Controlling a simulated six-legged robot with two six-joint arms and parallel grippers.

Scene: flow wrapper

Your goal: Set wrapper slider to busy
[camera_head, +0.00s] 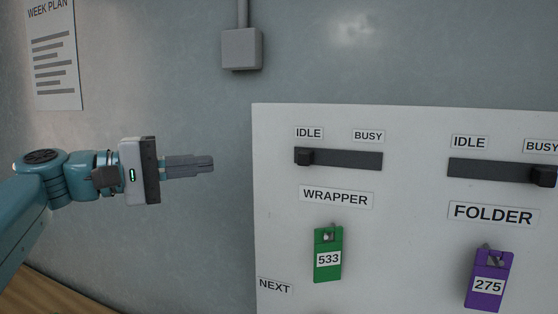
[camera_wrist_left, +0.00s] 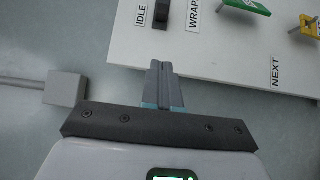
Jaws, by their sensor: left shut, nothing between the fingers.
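The wrapper slider's black knob (camera_head: 305,157) sits at the left end of its dark track (camera_head: 345,160), under the IDLE label (camera_head: 308,133). The BUSY label (camera_head: 368,135) is above the track's right end. The WRAPPER label (camera_head: 336,197) is below the track. My left gripper (camera_head: 212,163) is shut and empty, left of the white board and apart from the knob, at about its height in the head view. In the left wrist view, my fingers (camera_wrist_left: 160,66) point toward the board's edge, and the knob (camera_wrist_left: 160,16) shows beyond them. My right gripper is not in view.
The white board (camera_head: 400,235) also carries the folder slider knob (camera_head: 543,176), at its track's right end. A green tag 533 (camera_head: 328,263) and a purple tag 275 (camera_head: 488,268) hang below. A grey wall box (camera_head: 241,49) is above left. The wall around my gripper is clear.

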